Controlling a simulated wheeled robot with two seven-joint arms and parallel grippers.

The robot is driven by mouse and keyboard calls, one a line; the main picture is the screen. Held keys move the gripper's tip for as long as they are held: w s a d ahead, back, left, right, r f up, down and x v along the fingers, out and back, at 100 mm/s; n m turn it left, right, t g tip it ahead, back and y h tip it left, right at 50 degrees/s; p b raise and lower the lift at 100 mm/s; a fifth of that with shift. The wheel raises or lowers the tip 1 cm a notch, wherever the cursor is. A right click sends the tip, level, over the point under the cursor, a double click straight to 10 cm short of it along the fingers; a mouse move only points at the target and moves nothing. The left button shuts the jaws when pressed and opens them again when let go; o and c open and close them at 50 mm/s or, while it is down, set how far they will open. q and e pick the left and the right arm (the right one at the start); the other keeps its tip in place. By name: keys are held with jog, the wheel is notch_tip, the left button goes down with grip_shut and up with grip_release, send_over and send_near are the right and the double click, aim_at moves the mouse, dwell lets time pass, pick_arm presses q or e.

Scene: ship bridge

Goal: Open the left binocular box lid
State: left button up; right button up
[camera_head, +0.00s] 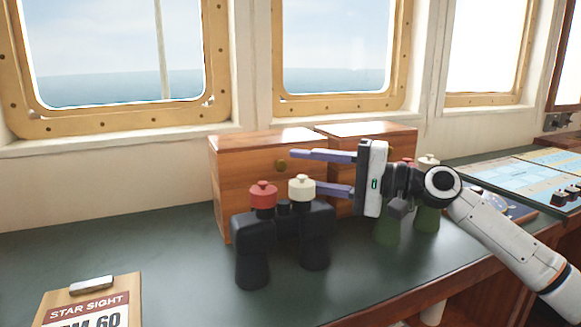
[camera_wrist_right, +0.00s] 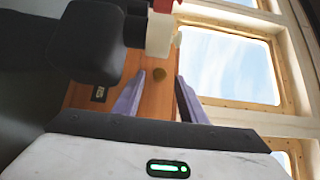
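The left binocular box (camera_head: 228,180) is a brown wooden box on the dark green counter, below the windows. The right box (camera_head: 375,130) is mostly hidden behind my right gripper. My left gripper is not in view.
Black binoculars (camera_head: 312,225) with a red and a cream cap stand upright before the left box, close under my fingers. Green binoculars (camera_head: 427,218) stand behind my right wrist. A clipboard (camera_head: 75,295) lies front left. The counter's left side is clear.

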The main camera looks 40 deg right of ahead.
aim_at(285, 167)
jog(key=shift+p+x, duration=0.35)
jog(key=shift+x, duration=1.35)
grip_shut()
